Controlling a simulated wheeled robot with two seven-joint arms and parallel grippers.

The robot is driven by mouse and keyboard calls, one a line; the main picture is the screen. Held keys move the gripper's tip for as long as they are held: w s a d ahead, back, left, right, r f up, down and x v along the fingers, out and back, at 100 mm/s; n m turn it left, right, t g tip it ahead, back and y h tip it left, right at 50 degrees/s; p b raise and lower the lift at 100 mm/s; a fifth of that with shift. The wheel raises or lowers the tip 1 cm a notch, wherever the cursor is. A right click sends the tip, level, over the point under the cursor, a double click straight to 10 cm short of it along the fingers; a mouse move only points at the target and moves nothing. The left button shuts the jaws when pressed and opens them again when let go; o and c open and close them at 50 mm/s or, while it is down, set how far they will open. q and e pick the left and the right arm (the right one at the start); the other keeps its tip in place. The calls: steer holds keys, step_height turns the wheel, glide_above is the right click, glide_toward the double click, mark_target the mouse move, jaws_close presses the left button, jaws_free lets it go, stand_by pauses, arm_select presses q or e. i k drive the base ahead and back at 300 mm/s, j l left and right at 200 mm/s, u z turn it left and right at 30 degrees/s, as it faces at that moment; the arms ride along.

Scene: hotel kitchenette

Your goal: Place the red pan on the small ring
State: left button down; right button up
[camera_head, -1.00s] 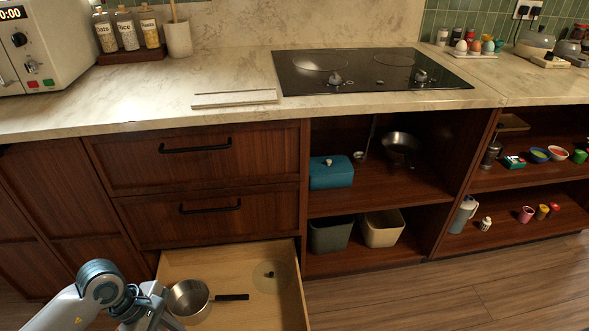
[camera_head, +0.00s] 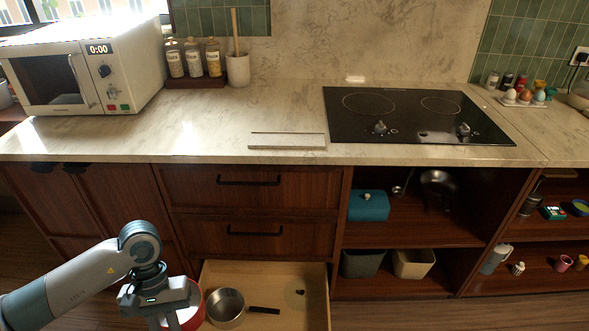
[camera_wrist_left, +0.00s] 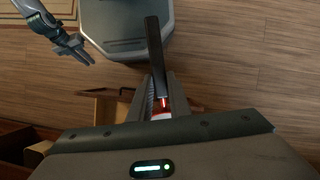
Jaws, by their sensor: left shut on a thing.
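The red pan (camera_head: 190,312) is at the lower left in the head view, partly hidden behind my left gripper (camera_head: 168,306). My left gripper is shut on its dark handle, which shows between the fingers in the left wrist view (camera_wrist_left: 154,55). The pan is by the left side of the open drawer; I cannot tell its height above the drawer. The small ring (camera_head: 441,104) is the right-hand one on the black hob (camera_head: 420,130), and looks bare. My right gripper (camera_wrist_left: 88,56) shows in the left wrist view at upper left, apart from the pan; its opening is unclear.
A flat pale board (camera_head: 286,141) lies on the counter left of the hob. A microwave (camera_head: 85,70) and jars (camera_head: 193,58) stand at left.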

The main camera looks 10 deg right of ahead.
mark_target(461, 109)
steer(key=z, duration=1.4)
steer(key=i+l, duration=0.35)
steer(key=l, duration=0.15)
steer(key=i+l, duration=0.35)
steer(key=l, duration=0.15)
